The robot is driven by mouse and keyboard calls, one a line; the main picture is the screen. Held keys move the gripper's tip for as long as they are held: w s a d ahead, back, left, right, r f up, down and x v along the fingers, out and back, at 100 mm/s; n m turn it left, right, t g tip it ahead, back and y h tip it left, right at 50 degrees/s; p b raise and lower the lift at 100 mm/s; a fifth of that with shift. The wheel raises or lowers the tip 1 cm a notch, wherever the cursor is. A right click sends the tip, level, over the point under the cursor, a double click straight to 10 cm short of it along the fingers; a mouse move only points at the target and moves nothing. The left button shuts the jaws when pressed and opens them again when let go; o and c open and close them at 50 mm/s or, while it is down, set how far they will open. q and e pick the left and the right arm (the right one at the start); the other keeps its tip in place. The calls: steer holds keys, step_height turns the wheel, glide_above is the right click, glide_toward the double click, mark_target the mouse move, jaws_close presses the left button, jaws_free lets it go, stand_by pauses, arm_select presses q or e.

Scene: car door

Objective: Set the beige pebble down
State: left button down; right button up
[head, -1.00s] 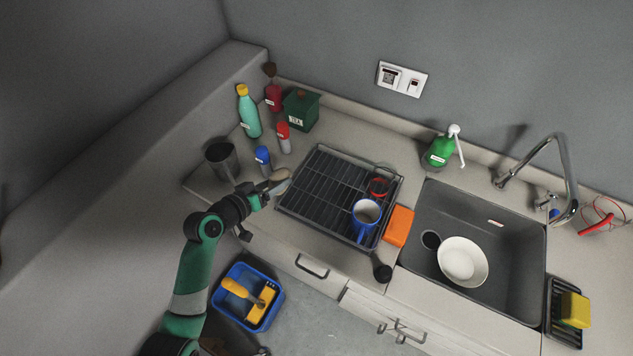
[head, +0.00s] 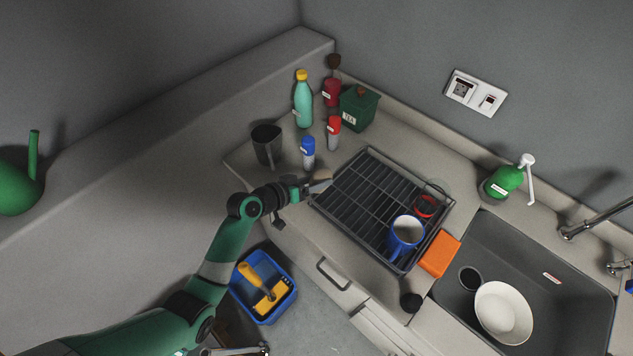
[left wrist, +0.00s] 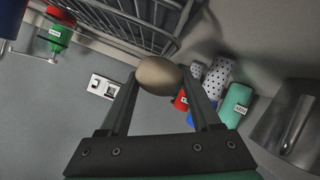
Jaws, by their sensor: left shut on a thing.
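My left gripper (head: 312,187) is at the left edge of the dish rack in the head view. Its fingers are shut on the beige pebble (left wrist: 159,76), which the left wrist view shows pinched between the two fingertips. In the head view the pebble (head: 323,175) shows only as a small pale patch at the fingertips, partly hidden by them. Whether it touches the counter (head: 290,215) cannot be told. My right gripper is not in view.
The dark dish rack (head: 365,190) holds a blue mug (head: 406,235). A grey metal jug (head: 267,146), a blue-capped bottle (head: 308,153) and a red-capped bottle (head: 333,132) stand behind the gripper. A blue bin (head: 288,311) is below the counter.

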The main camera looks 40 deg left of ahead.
arm_select(q)
steer(key=shift+f+b, duration=0.35)
steer(key=shift+f, duration=0.1)
steer(key=shift+c, duration=0.4)
jaws_free()
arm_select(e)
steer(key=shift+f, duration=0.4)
